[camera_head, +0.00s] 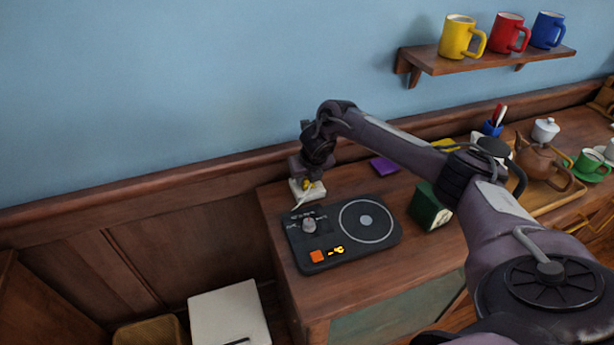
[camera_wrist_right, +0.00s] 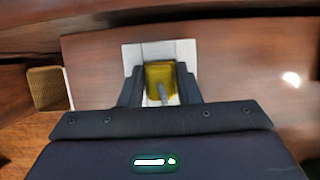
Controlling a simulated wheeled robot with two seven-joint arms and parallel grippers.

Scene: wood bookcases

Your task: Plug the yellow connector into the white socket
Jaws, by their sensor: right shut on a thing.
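The yellow connector (camera_wrist_right: 160,77) is between the fingers of my right gripper (camera_wrist_right: 160,85), which is shut on it; a grey cable comes out of its near side. In the head view the right gripper (camera_head: 306,184) is at the back left corner of the cabinet, with a bit of yellow showing. The white socket (camera_head: 312,195) is directly under it; in the right wrist view the white socket (camera_wrist_right: 184,50) shows around and behind the connector. I cannot tell whether the connector is inside the socket or just above it. My left gripper is not in view.
A black device (camera_head: 340,262) with a dial and knob lies in front of the socket on the cabinet (camera_head: 290,278). A dark green box (camera_head: 428,208), a purple item (camera_head: 384,166) and a teapot (camera_head: 542,158) on a tray stand to the right. Mugs sit on a wall shelf (camera_head: 440,64).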

